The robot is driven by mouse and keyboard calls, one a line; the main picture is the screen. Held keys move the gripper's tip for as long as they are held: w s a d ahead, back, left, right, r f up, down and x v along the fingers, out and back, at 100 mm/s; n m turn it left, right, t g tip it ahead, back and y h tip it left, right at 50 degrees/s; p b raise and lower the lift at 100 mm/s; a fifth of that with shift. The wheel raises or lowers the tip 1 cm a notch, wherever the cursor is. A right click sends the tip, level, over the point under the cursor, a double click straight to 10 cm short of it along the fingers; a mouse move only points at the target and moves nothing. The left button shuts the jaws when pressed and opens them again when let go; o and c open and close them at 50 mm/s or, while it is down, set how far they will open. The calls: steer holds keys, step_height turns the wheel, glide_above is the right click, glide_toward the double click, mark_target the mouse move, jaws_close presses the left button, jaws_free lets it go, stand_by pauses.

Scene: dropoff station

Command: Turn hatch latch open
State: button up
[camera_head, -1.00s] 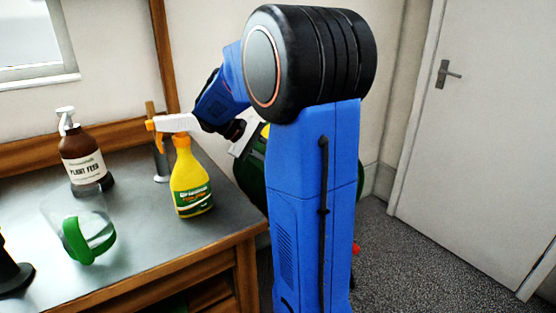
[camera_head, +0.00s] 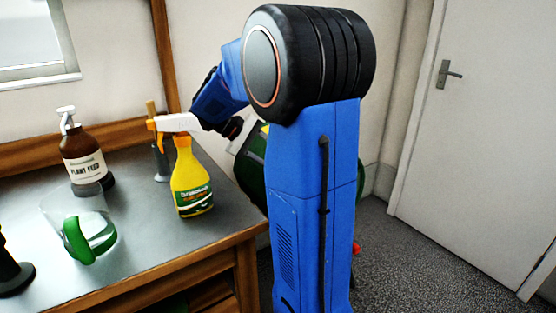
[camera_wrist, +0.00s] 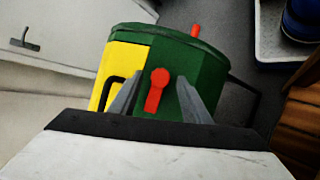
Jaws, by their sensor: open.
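The red hatch latch (camera_wrist: 157,90) shows in the wrist view on the side of a dark green container (camera_wrist: 205,72). It has a round top and a narrow end pointing down. To its left is a yellow hatch panel (camera_wrist: 124,66) with a black handle (camera_wrist: 107,92). My gripper (camera_wrist: 158,92) is open, with one grey finger on each side of the latch. I cannot tell whether either finger touches it. In the head view the green container (camera_head: 250,172) is mostly hidden behind my arm.
A bench (camera_head: 145,230) on the left holds a yellow spray bottle (camera_head: 191,185), a brown plant feed bottle (camera_head: 84,158) and a clear jug with a green handle (camera_head: 88,238). A white door (camera_head: 490,130) stands at right. Open floor (camera_head: 430,250) lies before it.

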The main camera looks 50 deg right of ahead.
steer(key=v, duration=1.6)
steer(key=shift+a+r, duration=0.15)
steer(key=shift+a, duration=0.05)
